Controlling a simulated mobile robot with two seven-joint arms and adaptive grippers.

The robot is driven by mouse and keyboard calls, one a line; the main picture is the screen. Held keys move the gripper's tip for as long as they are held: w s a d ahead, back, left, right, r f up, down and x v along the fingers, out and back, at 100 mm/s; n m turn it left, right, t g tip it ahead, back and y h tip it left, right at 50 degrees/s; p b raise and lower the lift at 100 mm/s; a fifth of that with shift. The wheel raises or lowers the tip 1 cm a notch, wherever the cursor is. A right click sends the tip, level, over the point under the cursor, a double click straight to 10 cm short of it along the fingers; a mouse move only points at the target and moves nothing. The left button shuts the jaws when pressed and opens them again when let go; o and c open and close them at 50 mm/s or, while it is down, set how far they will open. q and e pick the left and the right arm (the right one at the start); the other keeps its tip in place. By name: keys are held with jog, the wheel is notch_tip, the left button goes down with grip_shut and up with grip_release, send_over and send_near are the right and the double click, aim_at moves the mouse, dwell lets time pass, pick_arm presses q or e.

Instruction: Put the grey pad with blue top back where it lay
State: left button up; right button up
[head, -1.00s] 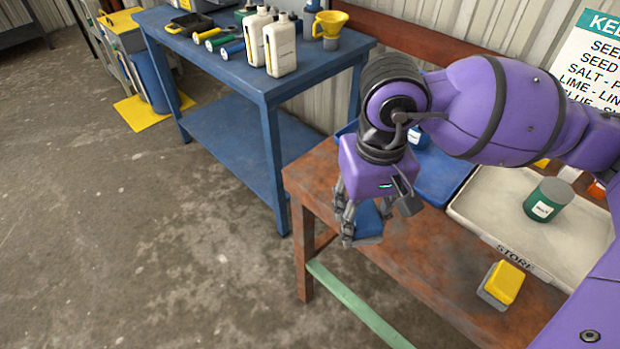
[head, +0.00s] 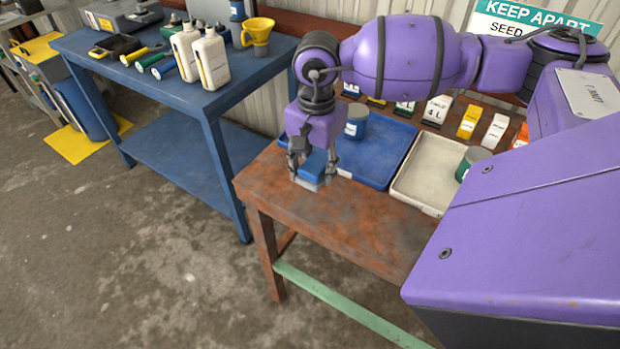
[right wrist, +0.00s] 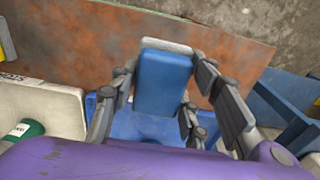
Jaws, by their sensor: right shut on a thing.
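The grey pad with blue top (head: 311,167) is between the fingers of my right gripper (head: 312,176), over the left end of the rusty brown table (head: 345,210). In the right wrist view the pad's blue top (right wrist: 163,80) faces the camera, with a grey edge showing at its far end. The fingers stand on both sides of it. The pad is close to the tabletop; I cannot tell whether it touches. A blue tray (head: 390,168) lies just right of the gripper, with a grey-blue can (head: 356,122) in it. My left gripper is not in view.
A cream tray (head: 412,192) with a green can (head: 472,160) is right of the blue tray. Several labelled cards line the table's back. My purple arm hides the table's right part.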

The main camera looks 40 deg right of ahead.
jog(key=w+f, duration=0.2)
jog(key=f, duration=0.1)
jog(key=w+d+f, duration=0.1)
jog(key=f, duration=0.1)
jog(key=shift+w+d, duration=0.1)
jog(key=shift+w, duration=0.25)
jog(key=shift+w+f, duration=0.15)
jog(key=shift+f, duration=1.6)
jog(key=shift+f, duration=0.1)
jog(key=shift+f, duration=0.2)
jog(key=o, duration=1.1)
jog(key=shift+r, duration=0.1)
